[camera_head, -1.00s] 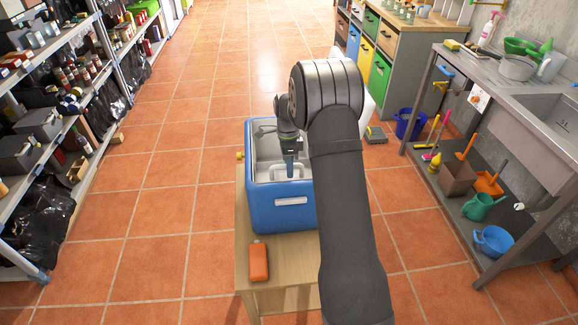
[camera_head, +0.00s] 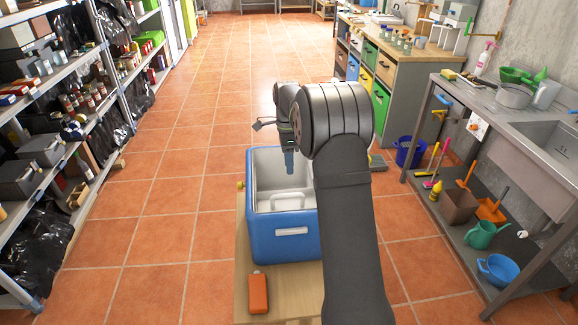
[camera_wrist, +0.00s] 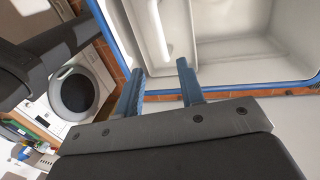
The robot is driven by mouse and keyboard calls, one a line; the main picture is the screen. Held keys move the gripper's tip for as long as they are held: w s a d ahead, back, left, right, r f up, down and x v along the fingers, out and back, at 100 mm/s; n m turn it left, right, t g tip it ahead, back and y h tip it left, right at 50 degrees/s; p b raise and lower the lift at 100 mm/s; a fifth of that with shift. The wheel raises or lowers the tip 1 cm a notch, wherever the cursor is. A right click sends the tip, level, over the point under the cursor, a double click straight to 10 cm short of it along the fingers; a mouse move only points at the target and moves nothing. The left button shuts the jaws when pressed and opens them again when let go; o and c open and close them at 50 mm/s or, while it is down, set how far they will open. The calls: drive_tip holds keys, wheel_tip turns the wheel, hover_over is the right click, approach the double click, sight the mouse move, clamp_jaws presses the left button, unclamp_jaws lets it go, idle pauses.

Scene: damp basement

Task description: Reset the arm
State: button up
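My gripper (camera_head: 289,168) hangs over the far part of a blue cooler box (camera_head: 270,243), with its blue fingertips at about the height of the opening. In the wrist view its two blue fingers (camera_wrist: 161,80) are apart with nothing between them, so it is open and empty. The cooler has no lid on and shows a pale interior with a white handle-like bar; the wrist view shows this interior (camera_wrist: 225,50) ahead of the fingers. My arm hides the cooler's right side.
The cooler stands on a small wooden table (camera_head: 290,305) with an orange bottle (camera_head: 258,292) at its front. Shelving (camera_head: 85,120) runs along the left. A sink bench (camera_head: 500,120) and a drawer cabinet (camera_head: 385,70) stand right. Tiled floor left of the table is clear.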

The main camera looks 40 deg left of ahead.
sight(290, 196)
drive_tip(key=f, duration=0.4)
drive_tip(key=s+d+f, duration=0.1)
drive_tip(key=f, duration=0.7)
drive_tip(key=shift+s+d+f, duration=0.1)
drive_tip(key=shift+s+d, duration=0.25)
wheel_tip(290, 196, up, 3)
drive_tip(key=shift+f, duration=0.1)
drive_tip(key=shift+r, duration=0.65)
